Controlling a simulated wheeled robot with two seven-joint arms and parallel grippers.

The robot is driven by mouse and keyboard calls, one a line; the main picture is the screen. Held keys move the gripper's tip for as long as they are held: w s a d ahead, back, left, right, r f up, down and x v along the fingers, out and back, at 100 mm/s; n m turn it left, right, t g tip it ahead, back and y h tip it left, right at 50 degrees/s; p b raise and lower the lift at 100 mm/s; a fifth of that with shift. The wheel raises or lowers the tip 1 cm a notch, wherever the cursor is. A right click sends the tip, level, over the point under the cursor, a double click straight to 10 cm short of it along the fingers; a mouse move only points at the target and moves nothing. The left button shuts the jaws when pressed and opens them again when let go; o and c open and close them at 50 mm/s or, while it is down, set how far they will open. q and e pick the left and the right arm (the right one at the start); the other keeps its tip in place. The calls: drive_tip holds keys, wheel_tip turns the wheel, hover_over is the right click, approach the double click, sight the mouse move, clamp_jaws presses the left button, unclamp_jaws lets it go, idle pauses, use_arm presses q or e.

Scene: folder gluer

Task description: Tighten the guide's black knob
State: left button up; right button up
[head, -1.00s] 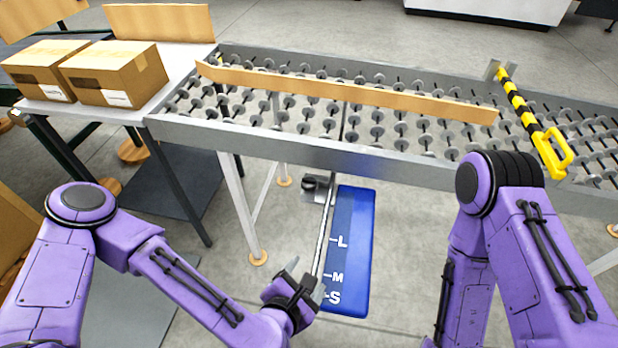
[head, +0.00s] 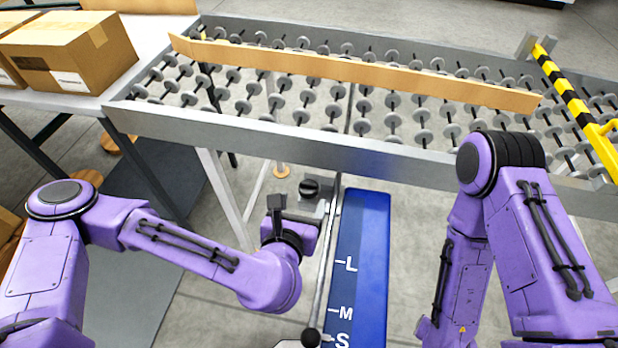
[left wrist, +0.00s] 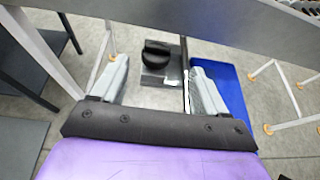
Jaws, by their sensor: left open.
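The black knob (head: 309,188) sits on a small grey block beside a metal rod (head: 325,255), under the conveyor's near rail. The knob also shows in the left wrist view (left wrist: 156,53), with a raised grip bar across its top. My left gripper (head: 297,208) is just on the near side of the knob. In the left wrist view its fingers (left wrist: 158,82) are spread and empty, and the knob appears beyond them, between their lines. I see no contact with the knob. My right gripper is outside the views; only my right arm shows.
A blue scale board (head: 362,240) marked L, M and S lies right of the rod. The roller conveyor's near rail (head: 300,148) runs close above the knob. A wooden bar (head: 360,72) lies across the rollers. A black ball (head: 310,337) is at the rod's near end.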

sight(308, 186)
use_arm(q)
drive_tip(key=p+x, duration=0.1)
drive_tip(key=x, duration=0.8)
drive_tip(key=shift+a, duration=0.2)
drive_tip(key=c, duration=1)
